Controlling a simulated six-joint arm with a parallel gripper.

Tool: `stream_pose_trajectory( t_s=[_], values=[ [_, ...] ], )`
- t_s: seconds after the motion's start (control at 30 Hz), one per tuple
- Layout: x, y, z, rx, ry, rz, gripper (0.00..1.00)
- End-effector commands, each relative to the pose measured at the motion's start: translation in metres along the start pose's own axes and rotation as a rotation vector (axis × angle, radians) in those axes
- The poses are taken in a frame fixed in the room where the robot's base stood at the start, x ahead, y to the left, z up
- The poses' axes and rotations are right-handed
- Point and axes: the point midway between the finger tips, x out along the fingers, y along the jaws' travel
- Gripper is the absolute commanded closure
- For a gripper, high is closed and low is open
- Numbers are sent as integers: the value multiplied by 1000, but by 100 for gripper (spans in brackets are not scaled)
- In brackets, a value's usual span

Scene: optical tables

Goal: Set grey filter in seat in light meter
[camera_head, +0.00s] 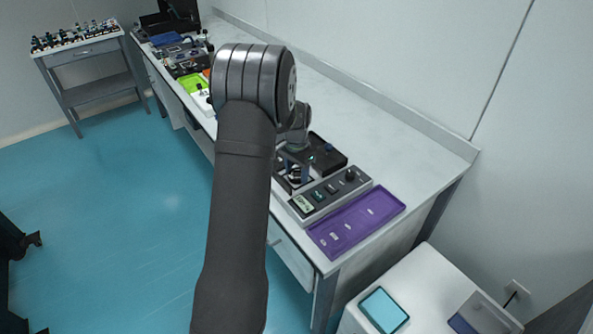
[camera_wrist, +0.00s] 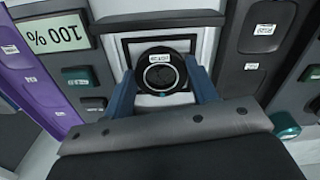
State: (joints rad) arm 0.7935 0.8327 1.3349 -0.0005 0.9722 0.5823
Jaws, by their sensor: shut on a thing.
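In the wrist view, my gripper (camera_wrist: 162,82) is shut on a round dark filter (camera_wrist: 160,72) with a small white label on its rim. One finger is on each side of it. The filter is over a pale area edged by a black frame, the seat (camera_wrist: 128,47) of the light meter; I cannot tell whether it rests in it or is just above. The light meter's display (camera_wrist: 57,36) reads 100 %.
A purple tray (camera_head: 357,220) with small labels lies on the near side of the meter. A black unit (camera_head: 328,150) stands behind my gripper. More equipment (camera_head: 187,60) crowds the bench's far end. The bench top along the wall (camera_head: 390,135) is clear.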

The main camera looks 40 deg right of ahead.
Motion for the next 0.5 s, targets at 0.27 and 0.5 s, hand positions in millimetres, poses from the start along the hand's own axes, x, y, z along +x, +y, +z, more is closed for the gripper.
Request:
stream_pose_trajectory(
  t_s=[0.27,0.5],
  values=[
    [0,0,0,0,0,0,25],
    [-7,0,0,0,0,0,25]
  ],
)
